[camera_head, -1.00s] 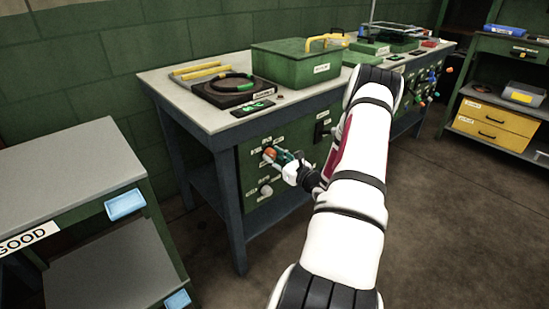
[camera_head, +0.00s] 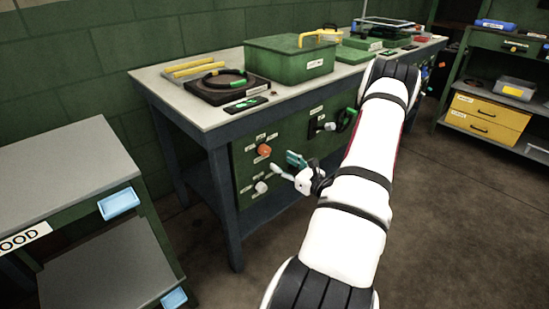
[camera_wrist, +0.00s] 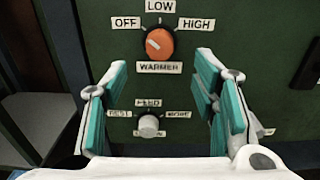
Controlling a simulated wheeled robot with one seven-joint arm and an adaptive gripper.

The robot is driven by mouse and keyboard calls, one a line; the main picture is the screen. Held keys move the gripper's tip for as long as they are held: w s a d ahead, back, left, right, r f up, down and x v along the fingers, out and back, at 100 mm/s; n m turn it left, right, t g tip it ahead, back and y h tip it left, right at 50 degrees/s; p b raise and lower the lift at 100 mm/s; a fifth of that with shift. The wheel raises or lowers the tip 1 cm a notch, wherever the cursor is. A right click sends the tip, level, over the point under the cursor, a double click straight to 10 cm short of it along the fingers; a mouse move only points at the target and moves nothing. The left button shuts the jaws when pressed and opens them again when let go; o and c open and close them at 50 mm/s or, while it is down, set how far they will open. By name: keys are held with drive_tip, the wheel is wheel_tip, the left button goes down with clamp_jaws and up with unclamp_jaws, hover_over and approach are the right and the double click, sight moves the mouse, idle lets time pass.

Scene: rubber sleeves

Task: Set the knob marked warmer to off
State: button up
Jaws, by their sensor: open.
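The orange warmer knob (camera_wrist: 159,44) sits on the green panel under labels OFF, LOW and HIGH, with WARMER below it. Its pale mark lies on the upper-left part of its face, on the OFF side. In the head view the orange knob (camera_head: 264,150) is uncovered at the panel's upper left. My gripper (camera_head: 286,167) is open and empty, apart from the knob and to its lower right. In the wrist view my gripper's teal-padded fingers (camera_wrist: 162,66) stand wide apart, with the knob above and between their tips.
A pale knob (camera_wrist: 148,126) sits below the warmer knob, between the fingers in the wrist view. A dark switch plate (camera_head: 321,124) and a green handwheel (camera_head: 347,120) are to the right. The bench top (camera_head: 160,82) overhangs the panel. A grey-topped cart (camera_head: 60,165) stands at left.

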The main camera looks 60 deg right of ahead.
drive_tip(key=shift+v, duration=2)
